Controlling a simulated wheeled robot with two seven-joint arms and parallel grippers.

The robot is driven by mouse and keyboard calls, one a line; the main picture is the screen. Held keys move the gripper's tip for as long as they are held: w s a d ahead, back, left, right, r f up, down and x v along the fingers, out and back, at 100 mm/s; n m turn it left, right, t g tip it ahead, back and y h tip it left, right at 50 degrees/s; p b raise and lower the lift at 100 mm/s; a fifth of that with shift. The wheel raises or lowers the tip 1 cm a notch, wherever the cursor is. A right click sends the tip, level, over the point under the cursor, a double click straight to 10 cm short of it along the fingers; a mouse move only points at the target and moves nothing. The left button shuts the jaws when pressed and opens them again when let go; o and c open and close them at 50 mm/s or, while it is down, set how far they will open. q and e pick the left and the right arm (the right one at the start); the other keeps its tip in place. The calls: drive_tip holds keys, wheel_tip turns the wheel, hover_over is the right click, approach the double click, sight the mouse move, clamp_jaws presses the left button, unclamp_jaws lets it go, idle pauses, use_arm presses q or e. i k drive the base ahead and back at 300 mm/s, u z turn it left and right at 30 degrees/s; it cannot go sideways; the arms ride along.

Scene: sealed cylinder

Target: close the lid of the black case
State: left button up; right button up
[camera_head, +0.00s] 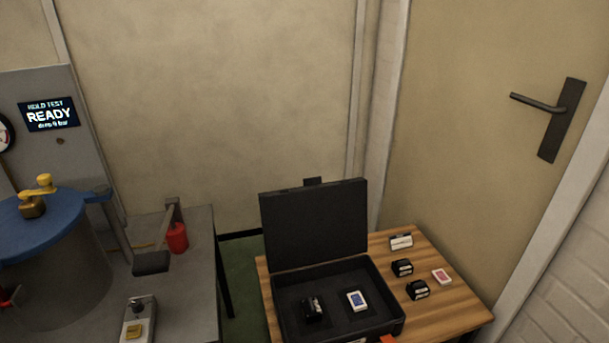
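The black case stands open on the wooden table, its lid (314,223) raised roughly upright at the back. The case's base (392,316) holds a small black item (312,308) on the left and a white and blue card-like item (357,300) on the right. The lower front of the case is cut off by the picture's bottom edge. A small red-orange piece shows at that edge by the case's front; I cannot tell what it is. Neither of my grippers can be made out in the head view.
On the wooden table (459,308), right of the case, lie two black blocks (402,267) (418,289), a red and white card (441,276) and a small labelled stand (401,242). A grey bench (198,290) with a blue-lidded cylinder (50,222) stands left. A door is behind right.

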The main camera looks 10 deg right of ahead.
sight(316, 222)
drive_tip(key=u, duration=0.55)
drive_tip(key=k, duration=1.2)
drive_tip(key=z, duration=0.55)
drive_tip(key=i, duration=1.7)
drive_tip(key=u, duration=0.75)
